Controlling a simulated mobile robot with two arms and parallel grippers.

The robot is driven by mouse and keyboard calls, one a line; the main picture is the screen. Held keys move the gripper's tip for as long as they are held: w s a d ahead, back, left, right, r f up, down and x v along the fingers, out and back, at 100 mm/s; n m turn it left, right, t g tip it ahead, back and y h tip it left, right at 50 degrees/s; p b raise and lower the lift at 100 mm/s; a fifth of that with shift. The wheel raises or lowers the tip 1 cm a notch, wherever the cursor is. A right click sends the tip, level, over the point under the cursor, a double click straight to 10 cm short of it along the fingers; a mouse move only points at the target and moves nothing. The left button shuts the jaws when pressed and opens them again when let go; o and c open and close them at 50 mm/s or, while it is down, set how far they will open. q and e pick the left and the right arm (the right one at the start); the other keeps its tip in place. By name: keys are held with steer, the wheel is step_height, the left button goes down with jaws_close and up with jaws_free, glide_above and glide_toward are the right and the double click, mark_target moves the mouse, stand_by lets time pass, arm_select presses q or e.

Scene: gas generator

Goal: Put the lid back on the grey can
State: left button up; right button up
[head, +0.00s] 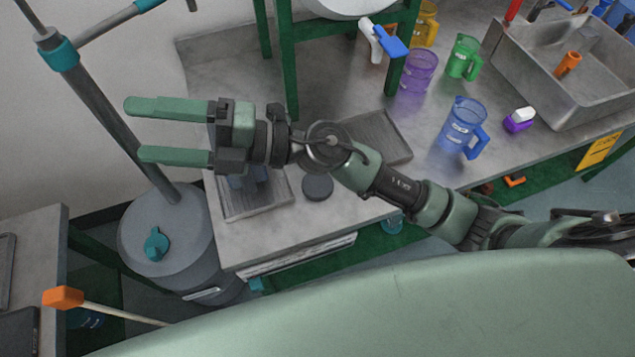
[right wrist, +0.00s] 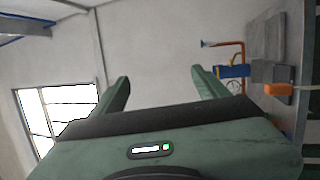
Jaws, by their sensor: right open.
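My right gripper (head: 137,129) is open and empty, its two green fingers pointing left, high above the floor beside the counter's left end. In the right wrist view its fingers (right wrist: 160,88) are apart with only wall behind them. A small dark grey round piece (head: 318,187) lies on the counter below my right arm. I cannot tell whether it is the lid or a closed can. A large grey drum (head: 165,240) with a teal knob stands on the floor left of the counter. No open grey can is clearly visible. My left gripper is out of view.
Shallow grey trays (head: 285,198) lie on the counter (head: 290,235), partly behind my arm. A green frame (head: 289,70) stands at the back. A blue jug (head: 463,125), other coloured jugs and a metal sink (head: 560,98) are to the right. A grey pole rises above the drum.

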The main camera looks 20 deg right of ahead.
steer(key=s+a+f+n+g+h, duration=0.1)
steer(key=s+f+n+g+h, duration=0.25)
steer(key=f+n+g, duration=0.4)
steer(key=t+h, duration=0.3)
steer(key=h, duration=1.4)
glide_above(315, 182)
step_height(315, 182, down, 16)
steer(key=shift+w+d+f, duration=0.1)
steer(key=shift+f, duration=0.15)
steer(key=shift+f+p, duration=0.3)
steer(key=shift+f, duration=1)
